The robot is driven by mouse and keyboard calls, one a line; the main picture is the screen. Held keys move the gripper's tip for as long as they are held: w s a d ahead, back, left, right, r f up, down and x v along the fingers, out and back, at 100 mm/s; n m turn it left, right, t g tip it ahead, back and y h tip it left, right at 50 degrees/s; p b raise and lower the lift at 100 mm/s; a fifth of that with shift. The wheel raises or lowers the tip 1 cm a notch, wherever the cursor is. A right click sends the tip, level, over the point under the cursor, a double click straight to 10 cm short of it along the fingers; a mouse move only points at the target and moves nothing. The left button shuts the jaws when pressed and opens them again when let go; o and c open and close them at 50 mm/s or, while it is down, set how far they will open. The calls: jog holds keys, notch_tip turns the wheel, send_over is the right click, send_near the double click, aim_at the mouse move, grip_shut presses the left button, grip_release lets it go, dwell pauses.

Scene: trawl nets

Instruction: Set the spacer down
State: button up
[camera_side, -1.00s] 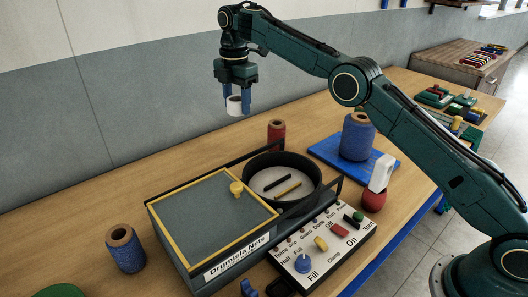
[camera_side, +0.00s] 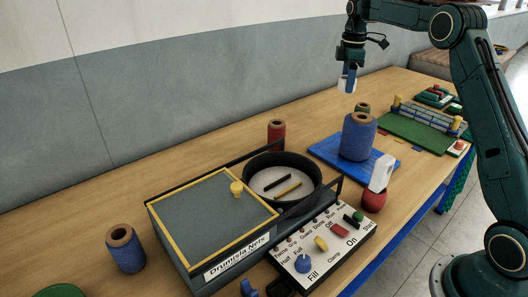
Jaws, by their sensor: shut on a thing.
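My gripper (camera_side: 348,79) is up in the air near the top right of the side view. It is shut on the white spacer (camera_side: 345,86), a small pale cylinder at its fingertips. The blue fingers hide part of the spacer. The spacer shows in front of the lower wall edge and the table's back edge, above and a little left of the big blue spool in the picture. It appears clear of the table and touches nothing but the fingers.
A green board (camera_side: 400,127) with a net frame lies at right. The grey machine (camera_side: 205,215), round pan (camera_side: 250,184) and control panel (camera_side: 318,262) fill the front.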

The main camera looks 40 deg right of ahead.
jog(key=s+d+m, duration=0.4)
jog(key=s+d, duration=0.5)
jog(key=s, duration=0.1)
jog(key=m, duration=0.5)
send_over(419, 162)
notch_tip(419, 162, down, 17)
jog(key=shift+s+r, duration=0.1)
jog(key=shift+f, duration=2.15)
jog(key=shift+f, duration=0.1)
jog(key=o, duration=1)
jog(key=shift+c, duration=0.2)
